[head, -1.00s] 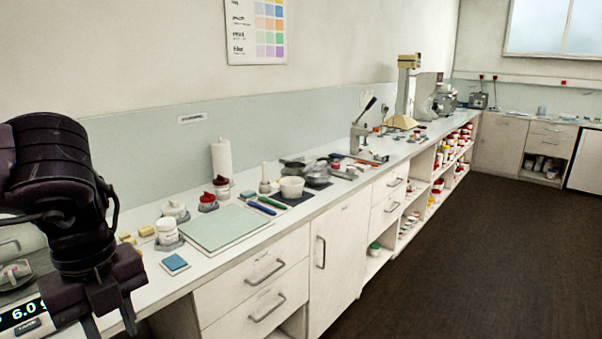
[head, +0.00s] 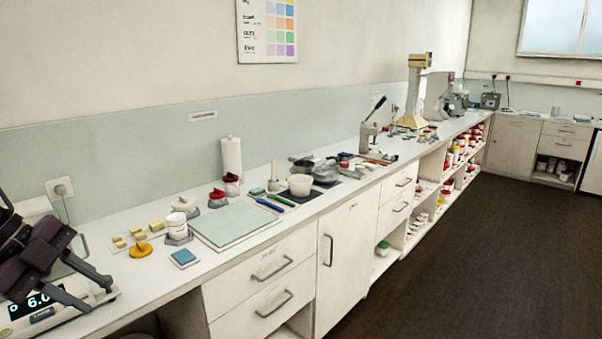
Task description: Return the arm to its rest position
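My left gripper (head: 98,296) is at the left edge, over the scale (head: 68,318) on the bench. Its two grey fingers are apart with nothing visible between them. The dark gripper body covers part of the scale and its display. The rest of my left arm is outside the picture. My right gripper does not show.
On the bench (head: 130,289) near the gripper are a yellow lidded item (head: 141,250), a white jar (head: 177,226), a blue pad (head: 184,257) and a green mat (head: 235,222). A paper roll (head: 231,158) stands at the back. The dark floor at right is clear.

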